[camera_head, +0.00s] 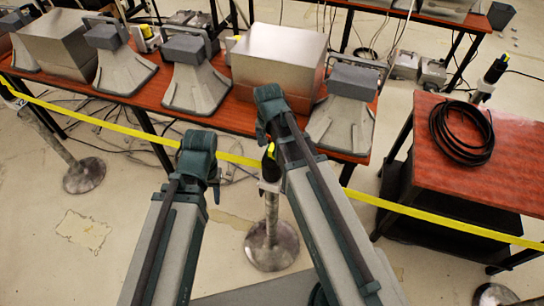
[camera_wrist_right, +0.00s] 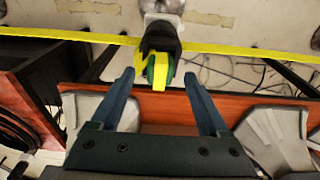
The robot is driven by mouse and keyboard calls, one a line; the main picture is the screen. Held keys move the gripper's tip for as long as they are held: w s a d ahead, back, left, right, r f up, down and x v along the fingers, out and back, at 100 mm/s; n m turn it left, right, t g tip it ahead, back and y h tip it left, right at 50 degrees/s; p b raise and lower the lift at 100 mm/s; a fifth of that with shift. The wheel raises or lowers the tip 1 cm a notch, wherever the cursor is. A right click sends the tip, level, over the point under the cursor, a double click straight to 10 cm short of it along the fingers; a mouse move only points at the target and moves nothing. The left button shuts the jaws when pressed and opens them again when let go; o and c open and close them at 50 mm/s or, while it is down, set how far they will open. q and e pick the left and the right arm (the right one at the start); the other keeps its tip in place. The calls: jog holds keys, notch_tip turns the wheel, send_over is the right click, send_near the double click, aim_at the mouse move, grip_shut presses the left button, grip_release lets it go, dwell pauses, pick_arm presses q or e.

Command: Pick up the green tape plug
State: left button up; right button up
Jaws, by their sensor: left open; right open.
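The green tape plug (camera_wrist_right: 151,69) shows in the right wrist view as a green and yellow piece at the black head of a belt post. My right gripper (camera_wrist_right: 158,78) is open, with one finger on each side of the plug and a visible gap to it. In the head view the post's black and yellow head (camera_head: 270,163) is partly hidden beside my right arm. My right gripper's fingers are hidden there.
Yellow barrier tape (camera_head: 110,124) runs across in front of a red-brown table (camera_head: 150,97) with grey horn speakers (camera_head: 197,80) and metal boxes (camera_head: 278,58). A side table (camera_head: 510,155) at right holds a coiled black cable (camera_head: 461,132). Another post base (camera_head: 84,176) stands left on open floor.

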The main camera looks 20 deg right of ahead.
jog(key=f+b, duration=0.1)
jog(key=f, duration=0.1)
jog(key=shift+w+d+f+b, duration=0.1)
jog(key=shift+w+f+b, duration=0.1)
jog(key=shift+f+b, duration=0.2)
pick_arm(q)
notch_tip(320, 180, down, 3)
jog(key=shift+r, duration=0.15)
pick_arm(e)
jog(key=shift+r, duration=0.1)
grip_shut()
